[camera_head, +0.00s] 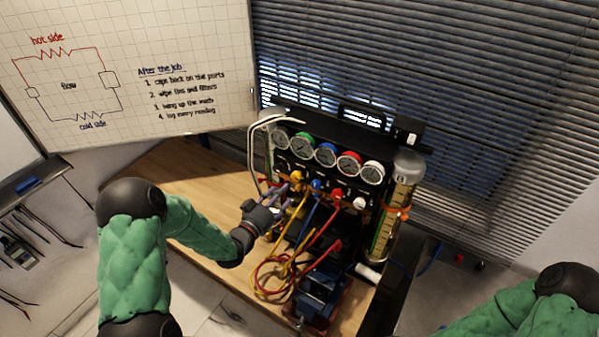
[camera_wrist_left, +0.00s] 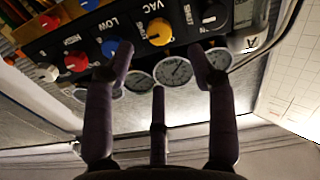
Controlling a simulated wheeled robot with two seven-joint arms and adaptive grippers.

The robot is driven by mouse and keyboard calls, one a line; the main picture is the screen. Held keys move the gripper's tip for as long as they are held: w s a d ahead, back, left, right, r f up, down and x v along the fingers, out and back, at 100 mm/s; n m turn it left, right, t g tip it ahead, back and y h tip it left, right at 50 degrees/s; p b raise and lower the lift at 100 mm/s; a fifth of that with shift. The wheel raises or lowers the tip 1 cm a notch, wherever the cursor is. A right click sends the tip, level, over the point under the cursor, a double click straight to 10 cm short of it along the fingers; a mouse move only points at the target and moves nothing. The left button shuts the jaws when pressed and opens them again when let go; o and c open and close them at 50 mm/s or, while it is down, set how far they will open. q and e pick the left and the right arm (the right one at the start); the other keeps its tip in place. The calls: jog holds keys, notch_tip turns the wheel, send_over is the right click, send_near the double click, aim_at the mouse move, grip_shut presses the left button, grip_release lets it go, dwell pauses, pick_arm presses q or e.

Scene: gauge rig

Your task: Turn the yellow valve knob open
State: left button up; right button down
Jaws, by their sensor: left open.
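The yellow valve knob (camera_head: 296,176) is on the front of the black gauge rig (camera_head: 345,140), below the dials. In the left wrist view the yellow knob (camera_wrist_left: 160,31) shows beside the label VAC, upside down. My left gripper (camera_head: 284,193) is in front of the rig's left part, close to the yellow knob. In the left wrist view its dark fingers (camera_wrist_left: 160,52) are spread apart, with the knob beyond the gap between the tips. No contact with the knob shows. My right gripper is out of the picture; only my green right arm shows at lower right.
A blue knob (camera_wrist_left: 117,48) and a black knob (camera_wrist_left: 215,16) flank the yellow one. Yellow, blue and red hoses (camera_head: 322,228) hang in front of the rig. A blue pump (camera_head: 318,290) stands on the wooden table (camera_head: 190,165). A clear cylinder (camera_head: 388,215) stands at the right.

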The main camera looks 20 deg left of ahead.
aim_at(295, 178)
pick_arm(q)
jog(key=w, duration=0.3)
jog(key=w+d+p, duration=0.1)
jog(key=w, duration=0.2)
jog(key=w+p, duration=0.1)
jog(key=w, duration=0.2)
jog(key=shift+w+d, duration=0.2)
jog(key=shift+w, duration=0.05)
jog(key=shift+c, duration=0.2)
grip_shut()
